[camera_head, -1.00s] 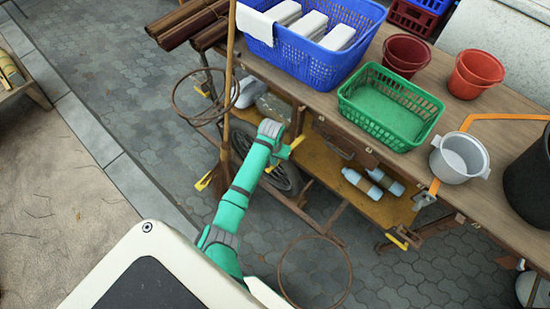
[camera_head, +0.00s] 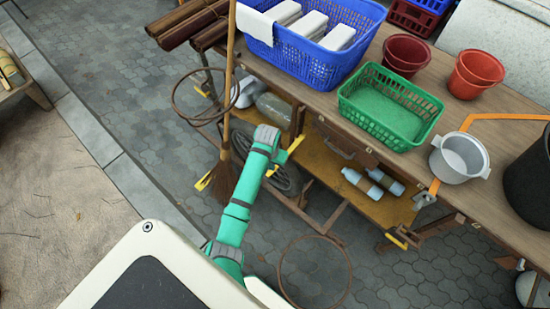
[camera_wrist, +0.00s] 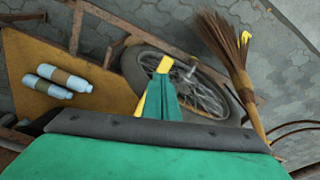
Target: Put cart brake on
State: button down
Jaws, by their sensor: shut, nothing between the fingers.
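The wooden cart (camera_head: 357,60) stands along the right, with a lower yellow-brown shelf (camera_head: 335,170) and a spoked wheel (camera_head: 283,178). The wheel also fills the middle of the wrist view (camera_wrist: 208,98). My gripper (camera_head: 295,144) is beside the cart's near side, above the wheel. In the wrist view my gripper (camera_wrist: 163,68) is shut and empty, its yellow tip overlapping the wheel; contact cannot be told. A yellow-tipped part (camera_head: 204,181) shows by the broom's foot, and another yellow piece (camera_head: 398,241) at the lower right of the cart. Which part is the brake cannot be told.
A broom (camera_head: 225,165) leans at the cart's left end, near metal hoops (camera_head: 192,112). Another hoop (camera_head: 314,273) lies low in front. Two bottles (camera_head: 362,183) rest on the shelf. Baskets, pots and buckets stand on top. Paving (camera_head: 125,105) at the left is clear.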

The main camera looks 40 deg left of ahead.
notch_tip(320, 180, up, 11)
jog(key=s, duration=0.1)
jog(key=shift+d, duration=0.2)
jog(key=shift+s+f, duration=0.1)
jog(key=shift+f, duration=0.05)
dwell(0.5)
